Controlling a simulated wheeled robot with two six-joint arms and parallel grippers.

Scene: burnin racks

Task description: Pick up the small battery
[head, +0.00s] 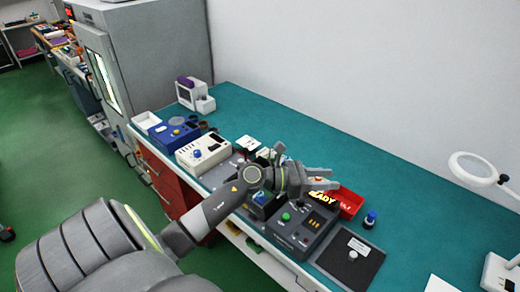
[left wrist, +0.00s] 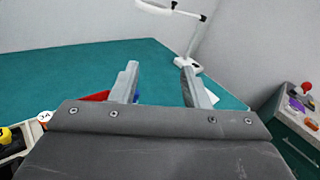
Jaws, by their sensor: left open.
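My left gripper (head: 328,178) reaches over the green bench, its two fingers apart and nothing visible between them. In the left wrist view the open fingers (left wrist: 159,72) point across the bench top. I cannot pick out the small battery with certainty. A small blue and dark upright object (head: 370,219) stands on the bench to the right of a red bin (head: 351,203), apart from my gripper. The bin is partly behind the gripper and a dark tester, and its contents are not clear. My right gripper is not in view.
A dark tester (head: 292,243) with a green button stands below my gripper, and a black plate (head: 349,258) lies right of it. A white device (head: 203,149) and a blue device (head: 172,134) are further left. A magnifier lamp (head: 478,168) stands right. The rear bench top (head: 400,180) is clear.

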